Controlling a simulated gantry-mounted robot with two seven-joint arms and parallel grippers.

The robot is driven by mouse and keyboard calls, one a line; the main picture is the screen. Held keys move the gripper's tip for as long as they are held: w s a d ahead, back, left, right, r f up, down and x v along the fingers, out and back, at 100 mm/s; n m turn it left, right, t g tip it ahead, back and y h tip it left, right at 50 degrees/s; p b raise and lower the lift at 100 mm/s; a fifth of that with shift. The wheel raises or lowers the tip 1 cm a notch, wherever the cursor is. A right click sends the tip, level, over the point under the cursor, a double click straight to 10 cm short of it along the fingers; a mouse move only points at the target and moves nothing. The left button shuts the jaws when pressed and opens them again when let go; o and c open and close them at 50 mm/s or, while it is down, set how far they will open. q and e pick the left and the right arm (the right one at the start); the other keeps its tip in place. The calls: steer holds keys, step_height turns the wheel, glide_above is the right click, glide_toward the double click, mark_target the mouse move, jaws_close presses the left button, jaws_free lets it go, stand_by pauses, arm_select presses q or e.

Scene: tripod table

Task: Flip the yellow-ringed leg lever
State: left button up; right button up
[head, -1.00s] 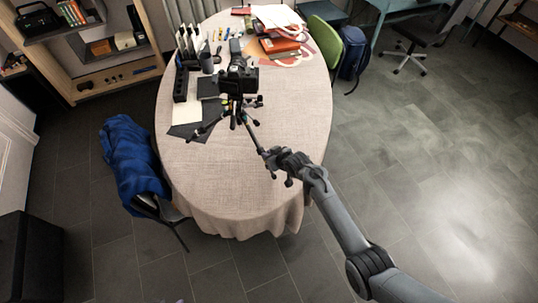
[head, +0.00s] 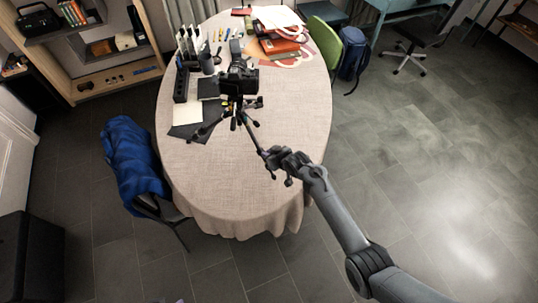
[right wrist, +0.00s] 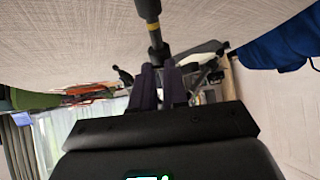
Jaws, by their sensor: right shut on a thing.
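A black camera (head: 238,79) sits on a small black tripod (head: 237,103) on the table. One tripod leg (head: 252,134) stretches toward the front right, to my right gripper (head: 268,156). In the right wrist view the leg (right wrist: 148,8) comes down from the top, with a yellow ring (right wrist: 152,27) just ahead of the fingers. The right gripper's dark fingers (right wrist: 161,82) are close together and shut on the leg near that ring. The lever itself cannot be made out; the fingers hide that part. My left gripper is not in view.
The oval table (head: 240,190) has a beige cloth with bare room at the front. A black holder (head: 180,84), dark sheets (head: 186,131) and orange-red books (head: 283,45) lie around the tripod's back and left. A chair with a blue jacket (head: 133,160) stands at the left.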

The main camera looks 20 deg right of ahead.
steer(key=shift+w+r+p, duration=0.35)
steer(key=shift+r+p, duration=0.15)
steer(key=shift+r, duration=0.2)
stand_by(0.6)
steer(key=shift+w+a+r, duration=0.2)
steer(key=shift+w+r, duration=0.15)
steer(key=shift+w, duration=0.1)
stand_by(1.0)
steer(key=shift+w, duration=0.2)
jaws_close()
steer(key=shift+o, duration=1)
jaws_free()
steer(key=shift+s, duration=0.15)
steer(key=shift+p, duration=0.3)
steer(key=shift+s+d+r+p, duration=0.15)
steer(key=shift+s+r+p, duration=0.15)
steer(key=shift+r+p, duration=0.5)
steer(key=shift+r+p+v, duration=0.25)
steer(key=shift+p+v, duration=1.85)
steer(key=shift+p, duration=1.15)
steer(key=shift+w, duration=0.15)
